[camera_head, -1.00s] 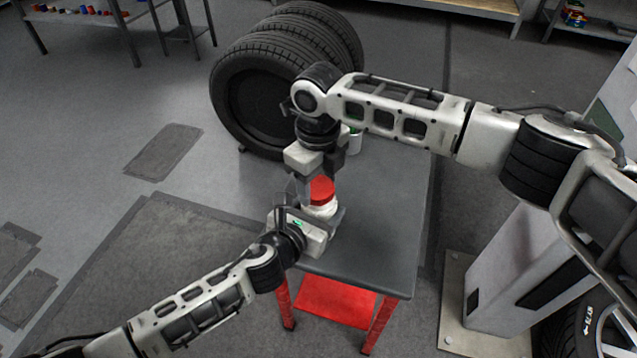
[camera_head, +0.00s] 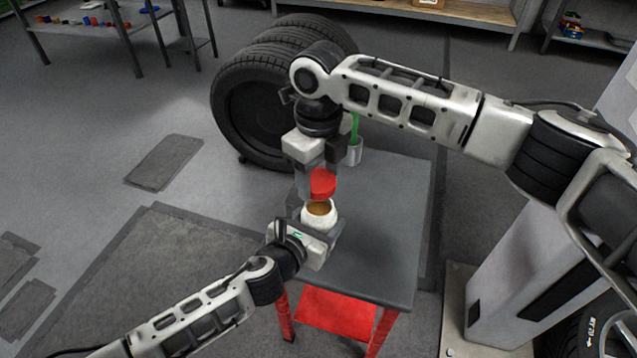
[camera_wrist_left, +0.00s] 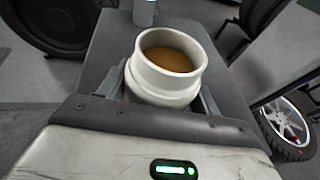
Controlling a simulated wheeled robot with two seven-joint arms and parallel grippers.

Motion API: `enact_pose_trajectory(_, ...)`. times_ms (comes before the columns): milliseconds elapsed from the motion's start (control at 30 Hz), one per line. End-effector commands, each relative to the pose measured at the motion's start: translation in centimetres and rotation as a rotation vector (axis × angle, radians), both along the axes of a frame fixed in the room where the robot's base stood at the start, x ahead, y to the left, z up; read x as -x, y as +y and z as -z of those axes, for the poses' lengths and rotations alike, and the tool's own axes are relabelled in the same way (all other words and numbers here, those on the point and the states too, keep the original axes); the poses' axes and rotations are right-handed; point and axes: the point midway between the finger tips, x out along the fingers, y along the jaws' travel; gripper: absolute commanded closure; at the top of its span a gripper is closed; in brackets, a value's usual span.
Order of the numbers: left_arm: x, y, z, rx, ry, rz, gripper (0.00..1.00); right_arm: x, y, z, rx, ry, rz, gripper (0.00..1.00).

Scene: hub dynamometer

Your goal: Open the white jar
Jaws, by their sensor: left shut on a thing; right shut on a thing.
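The white jar (camera_head: 319,219) stands at the near left part of the grey tabletop, its mouth uncovered and brown contents showing inside. My left gripper (camera_head: 318,232) is shut on the jar's body from the near side. In the left wrist view the white jar (camera_wrist_left: 165,82) sits upright between my left gripper's fingers (camera_wrist_left: 165,98). The red lid (camera_head: 322,183) is off the jar, a little above its mouth. My right gripper (camera_head: 318,180) points down from above and is shut on the lid.
The grey table (camera_head: 375,235) with red legs has free room right of the jar. A metal cup (camera_head: 354,152) with a green item stands at its back. Large black tyres (camera_head: 250,105) stand behind on the left. A wheel (camera_wrist_left: 288,122) shows at right in the left wrist view.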

Motion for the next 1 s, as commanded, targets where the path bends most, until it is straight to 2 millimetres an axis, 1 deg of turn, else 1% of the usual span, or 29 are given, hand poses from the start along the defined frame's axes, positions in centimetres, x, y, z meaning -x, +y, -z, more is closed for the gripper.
enact_pose_trajectory(167,0.1,0.0,0.1,-0.001,0.002,0.001,1.0,0.0,0.0,0.0,0.001,0.001,0.0,0.73)
enact_pose_trajectory(200,0.1,0.0,0.1,-0.001,0.002,0.001,0.28,0.0,0.0,0.0,0.001,0.001,0.0,0.73)
enact_pose_trajectory(267,0.1,0.0,0.1,-0.001,0.002,0.001,0.11,0.0,0.0,0.0,0.001,0.001,0.0,0.73)
enact_pose_trajectory(567,0.1,0.1,0.0,0.0,0.001,0.0,0.11,0.0,0.0,0.0,0.001,0.001,0.0,0.73)
enact_pose_trajectory(667,0.7,0.4,-0.2,-0.001,0.002,0.0,0.11,0.0,0.0,-0.3,0.001,0.001,0.0,0.73)
enact_pose_trajectory(767,2.0,1.2,-0.8,-0.003,0.002,0.001,0.11,0.0,0.0,-0.8,0.001,0.001,0.0,0.73)
enact_pose_trajectory(1000,6.4,3.6,-2.3,-0.002,0.003,0.002,0.11,0.0,0.0,-1.7,0.001,0.001,0.0,0.73)
